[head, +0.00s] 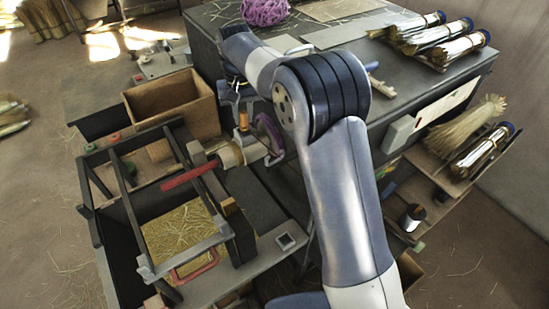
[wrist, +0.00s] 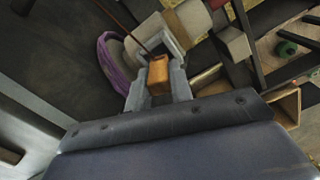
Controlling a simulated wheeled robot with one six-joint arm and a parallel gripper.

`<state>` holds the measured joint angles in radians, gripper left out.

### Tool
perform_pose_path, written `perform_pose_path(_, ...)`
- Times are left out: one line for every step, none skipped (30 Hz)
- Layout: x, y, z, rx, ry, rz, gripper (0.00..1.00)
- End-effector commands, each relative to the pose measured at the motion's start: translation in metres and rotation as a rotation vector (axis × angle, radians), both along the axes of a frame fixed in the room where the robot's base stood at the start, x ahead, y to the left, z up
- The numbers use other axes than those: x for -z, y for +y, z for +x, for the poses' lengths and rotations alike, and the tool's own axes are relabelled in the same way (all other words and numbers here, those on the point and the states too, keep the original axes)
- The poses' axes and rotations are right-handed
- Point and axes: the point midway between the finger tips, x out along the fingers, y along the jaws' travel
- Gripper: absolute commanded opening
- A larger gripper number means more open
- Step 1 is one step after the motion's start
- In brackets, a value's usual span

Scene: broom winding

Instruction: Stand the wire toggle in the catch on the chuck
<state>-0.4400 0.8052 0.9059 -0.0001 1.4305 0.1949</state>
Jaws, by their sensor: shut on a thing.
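My gripper (wrist: 157,78) is shut on a small orange-brown block, which I take to be the wire toggle's grip (wrist: 159,74). A thin dark wire (wrist: 121,24) runs up and left from near the fingertips; whether it joins the block is unclear. In the head view my gripper (head: 240,108) points down, with the orange piece (head: 243,121) between its fingers, just above the pale chuck (head: 229,155). The chuck's pale round body also shows beyond the fingertips in the wrist view (wrist: 188,20). I cannot make out the catch, or whether the toggle touches it.
A purple ring (head: 267,135) stands right of the chuck. A red bar (head: 189,177) and dark frame (head: 126,187) lie to its left, over a straw-filled bin (head: 177,232). An open wooden box (head: 172,104) is behind left. Tied bundles (head: 459,50) lie on the bench.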

Motion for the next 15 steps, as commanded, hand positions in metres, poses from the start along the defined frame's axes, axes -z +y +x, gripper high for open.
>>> perform_pose_path(0.000,0.000,0.000,0.000,0.000,0.000,0.08)
perform_pose_path(0.000,0.000,0.000,0.000,0.000,0.000,0.08)
perform_pose_path(0.001,0.000,0.000,0.000,0.000,0.000,0.08)
perform_pose_path(0.001,0.000,0.000,0.000,0.000,0.000,0.08)
perform_pose_path(0.002,0.000,0.000,0.000,0.000,0.000,0.08)
perform_pose_path(0.003,0.000,0.000,0.000,0.000,0.000,0.08)
perform_pose_path(0.004,0.000,0.000,0.000,0.000,0.000,0.08)
perform_pose_path(0.005,0.000,0.000,0.000,0.000,0.000,0.08)
perform_pose_path(0.007,0.000,0.000,0.000,0.001,0.000,0.08)
perform_pose_path(0.008,0.000,0.000,0.000,0.000,0.000,0.08)
perform_pose_path(0.009,0.000,0.000,0.000,0.000,0.000,0.08)
perform_pose_path(0.011,0.000,0.000,0.000,0.000,0.000,0.08)
perform_pose_path(0.012,0.000,0.000,0.000,0.000,0.000,0.08)
perform_pose_path(0.013,0.000,0.000,0.000,0.000,0.000,0.08)
perform_pose_path(0.015,0.000,0.000,0.000,0.000,0.000,0.08)
